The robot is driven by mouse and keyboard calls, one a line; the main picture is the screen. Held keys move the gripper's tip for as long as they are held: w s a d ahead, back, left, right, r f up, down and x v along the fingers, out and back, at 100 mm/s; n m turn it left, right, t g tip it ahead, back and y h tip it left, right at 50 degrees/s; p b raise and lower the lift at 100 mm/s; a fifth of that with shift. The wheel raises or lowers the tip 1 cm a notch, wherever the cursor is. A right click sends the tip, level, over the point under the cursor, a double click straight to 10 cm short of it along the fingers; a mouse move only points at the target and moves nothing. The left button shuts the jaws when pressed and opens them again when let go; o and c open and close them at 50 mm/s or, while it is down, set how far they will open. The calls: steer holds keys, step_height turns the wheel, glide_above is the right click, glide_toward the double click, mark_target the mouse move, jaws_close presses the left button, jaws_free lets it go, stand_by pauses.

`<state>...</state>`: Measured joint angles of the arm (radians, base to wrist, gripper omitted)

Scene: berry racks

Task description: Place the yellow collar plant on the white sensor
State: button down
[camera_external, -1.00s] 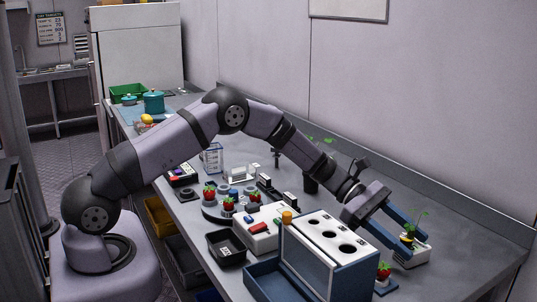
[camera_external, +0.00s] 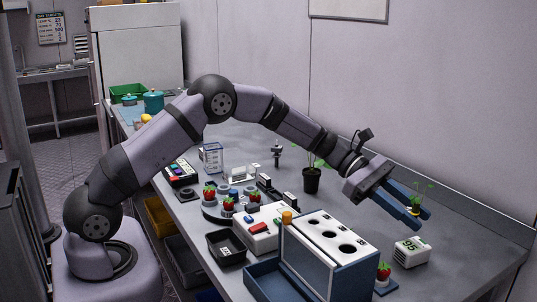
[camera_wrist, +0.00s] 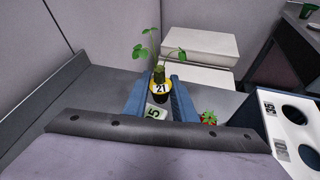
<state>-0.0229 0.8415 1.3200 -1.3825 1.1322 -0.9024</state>
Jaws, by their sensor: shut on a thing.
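My gripper (camera_external: 419,215) is shut on the yellow collar plant (camera_external: 416,198), a small green seedling in a dark pot. In the wrist view the plant (camera_wrist: 159,72) stands upright between the blue fingers, with a yellow band and a label reading 21. The white sensor (camera_external: 411,252) is a small white box on the bench with "95" on it, and nothing sits on it. My gripper holds the plant above the sensor, clear of it. In the wrist view the sensor (camera_wrist: 157,114) shows partly below the plant, between the fingers.
A blue and white rack with round holes (camera_external: 345,240) stands left of the sensor. A strawberry on a blue base (camera_external: 383,272) is close to the sensor's front left. Another potted plant (camera_external: 311,181) stands behind. The bench right of the sensor is clear.

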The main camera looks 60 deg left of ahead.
steer(key=shift+r, duration=1.75)
steer(key=shift+s+d+f+b, duration=0.15)
steer(key=shift+d+f+b, duration=0.2)
steer(key=shift+b, duration=0.45)
steer(key=shift+s+d+r+b, duration=0.15)
steer(key=shift+d+b, duration=0.2)
steer(key=shift+b, duration=0.2)
step_height(320, 180, up, 2)
steer(key=s+d+b, duration=0.2)
steer(key=d+b, duration=0.1)
steer(key=b, duration=0.1)
steer(key=n+t+y, duration=0.3)
steer(key=n+t, duration=0.2)
glide_above(414, 244)
steer(key=f, duration=0.1)
steer(key=shift+s+f+b, duration=0.1)
steer(key=shift+f+b, duration=0.3)
steer(key=shift+f, duration=4.75)
steer(key=shift+f, duration=0.2)
steer(key=c, duration=1.5)
jaws_free()
steer(key=shift+o, duration=0.2)
